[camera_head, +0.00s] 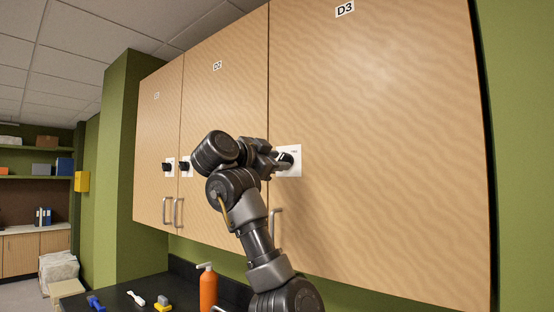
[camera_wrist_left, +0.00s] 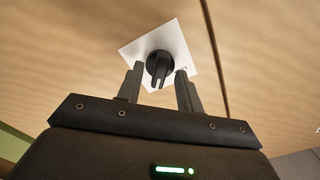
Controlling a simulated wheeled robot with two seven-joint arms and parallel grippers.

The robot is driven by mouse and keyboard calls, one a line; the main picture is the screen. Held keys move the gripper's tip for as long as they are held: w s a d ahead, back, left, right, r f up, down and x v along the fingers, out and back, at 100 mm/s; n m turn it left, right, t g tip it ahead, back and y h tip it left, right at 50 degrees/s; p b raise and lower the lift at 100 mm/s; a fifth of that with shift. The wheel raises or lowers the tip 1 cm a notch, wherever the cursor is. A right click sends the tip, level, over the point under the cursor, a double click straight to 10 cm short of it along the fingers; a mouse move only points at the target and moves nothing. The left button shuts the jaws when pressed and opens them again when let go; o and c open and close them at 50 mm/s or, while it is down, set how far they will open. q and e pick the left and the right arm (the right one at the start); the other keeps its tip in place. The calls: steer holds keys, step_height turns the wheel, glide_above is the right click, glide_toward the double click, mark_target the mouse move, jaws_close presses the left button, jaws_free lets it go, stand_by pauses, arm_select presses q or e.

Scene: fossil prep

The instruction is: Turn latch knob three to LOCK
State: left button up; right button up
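The latch knob on door D3 is a black knob (camera_wrist_left: 159,64) on a white plate (camera_wrist_left: 176,38); the plate also shows in the head view (camera_head: 294,169). In the head view my left gripper (camera_head: 281,158) reaches the plate and covers much of the knob. In the left wrist view my left gripper (camera_wrist_left: 160,76) is open, with one finger on each side of the knob and small gaps visible between. The knob's grip bar points toward the gripper. The plate's lettering is too small or covered to read. My right gripper is in neither view.
Doors D2 (camera_head: 222,105) and the leftmost door (camera_head: 157,130) carry similar black knobs on white plates. Metal handles (camera_head: 277,228) stick out below.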

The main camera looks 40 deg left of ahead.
arm_select(q)
jaws_close()
steer(key=n+b, duration=0.7)
steer(key=n, duration=0.4)
steer(key=n+b, duration=0.1)
steer(key=n, duration=0.3)
steer(key=shift+n+b, duration=0.3)
steer(key=shift+n, duration=0.3)
stand_by(0.5)
